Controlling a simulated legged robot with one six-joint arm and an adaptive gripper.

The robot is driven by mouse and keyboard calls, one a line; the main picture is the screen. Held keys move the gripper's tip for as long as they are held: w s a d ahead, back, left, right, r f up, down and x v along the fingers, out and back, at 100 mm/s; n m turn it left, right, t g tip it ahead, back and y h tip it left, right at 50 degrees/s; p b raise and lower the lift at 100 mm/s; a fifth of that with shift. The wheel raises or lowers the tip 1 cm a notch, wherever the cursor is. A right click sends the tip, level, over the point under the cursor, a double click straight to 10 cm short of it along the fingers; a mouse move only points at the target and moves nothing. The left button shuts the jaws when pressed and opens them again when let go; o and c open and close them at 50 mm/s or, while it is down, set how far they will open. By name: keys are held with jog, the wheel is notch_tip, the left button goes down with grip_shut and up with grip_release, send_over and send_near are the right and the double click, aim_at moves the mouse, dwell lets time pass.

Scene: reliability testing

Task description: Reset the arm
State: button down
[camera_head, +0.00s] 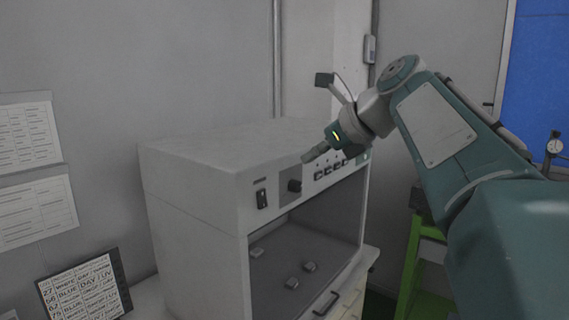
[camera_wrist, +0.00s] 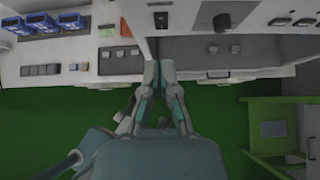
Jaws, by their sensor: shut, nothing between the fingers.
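My arm, teal and grey, reaches in from the right in the head view. My gripper (camera_head: 308,157) is shut and empty, close to the front panel of a white cabinet, near its upper edge. I cannot tell whether it touches the panel. In the wrist view the gripper fingers (camera_wrist: 159,68) point up the picture toward the cabinet front, with nothing held. The white cabinet (camera_head: 190,200) has a black knob (camera_head: 295,186), a rocker switch (camera_head: 262,199) and a row of small buttons (camera_head: 331,169). The knob also shows in the wrist view (camera_wrist: 222,22).
The cabinet's open bay holds several small grey blocks (camera_head: 292,283). A framed sign (camera_head: 85,290) stands at lower left. A green frame (camera_head: 411,262) stands to the right. Blue boxes (camera_wrist: 72,21) sit left in the wrist view. Green floor (camera_wrist: 50,125) is clear below.

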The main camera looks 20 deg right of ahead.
jog(key=s+a+f+n+g+h, duration=0.1)
jog(key=s+a+f+n+h, duration=0.1)
jog(key=s+f+n, duration=0.9)
jog(key=s+a+f+n+g+h, duration=0.1)
jog(key=s+f+n+h, duration=0.3)
jog(key=s+f+n, duration=0.7)
notch_tip(320, 180, down, 8)
jog(key=a+n, duration=0.1)
jog(key=n, duration=0.5)
jog(key=shift+a+n+g, duration=0.4)
jog(key=shift+s, duration=0.1)
